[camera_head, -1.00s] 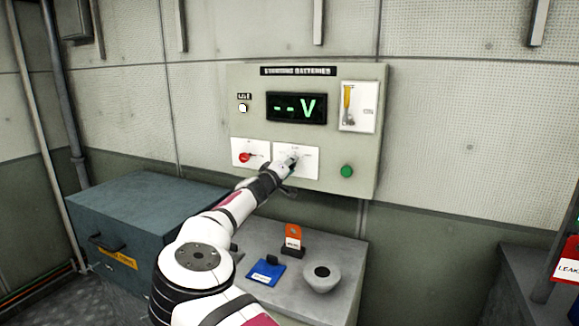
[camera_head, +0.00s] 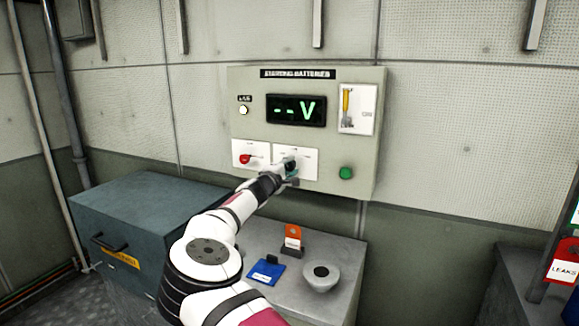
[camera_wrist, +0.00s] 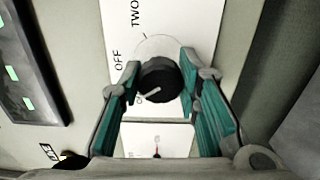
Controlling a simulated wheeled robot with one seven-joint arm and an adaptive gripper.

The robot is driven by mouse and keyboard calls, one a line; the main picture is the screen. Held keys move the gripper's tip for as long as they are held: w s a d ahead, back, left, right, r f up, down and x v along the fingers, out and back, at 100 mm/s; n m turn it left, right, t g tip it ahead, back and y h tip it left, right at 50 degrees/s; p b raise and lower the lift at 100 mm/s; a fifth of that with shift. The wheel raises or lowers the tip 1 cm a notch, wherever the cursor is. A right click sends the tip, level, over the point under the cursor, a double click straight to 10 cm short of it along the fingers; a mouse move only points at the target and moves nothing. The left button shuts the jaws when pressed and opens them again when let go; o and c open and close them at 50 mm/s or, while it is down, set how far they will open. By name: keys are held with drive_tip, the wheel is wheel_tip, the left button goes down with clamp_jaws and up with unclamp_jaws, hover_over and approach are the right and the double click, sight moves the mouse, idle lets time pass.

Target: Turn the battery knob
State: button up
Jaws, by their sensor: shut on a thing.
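The starting batteries panel (camera_head: 248,88) is mounted on the wall. Its black round battery knob (camera_wrist: 160,82) sits on a white plate and also shows in the head view (camera_head: 290,163). "OFF" and "TWO" are legible on the plate; another label beside the knob is partly hidden. The knob's white mark points to the lower left in the wrist view, towards that hidden label. My gripper (camera_wrist: 160,76) has its teal fingers on both sides of the knob and is shut on it. In the head view my gripper (camera_head: 287,172) partly covers the plate.
A red switch (camera_head: 245,159) is left of the knob, a green button (camera_head: 346,173) to its right. Above are a display (camera_head: 297,109) reading "--V" and a yellow-handled switch (camera_head: 346,98). Below stand a blue-grey box (camera_head: 140,205) and a grey cabinet (camera_head: 345,250) with small items.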

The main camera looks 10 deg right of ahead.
drive_tip(key=n, duration=0.4)
drive_tip(key=shift+n+p, duration=0.35)
drive_tip(key=shift+n, duration=0.05)
drive_tip(key=shift+a+f, duration=0.1)
drive_tip(key=o, duration=1.2)
drive_tip(key=v, duration=1.2)
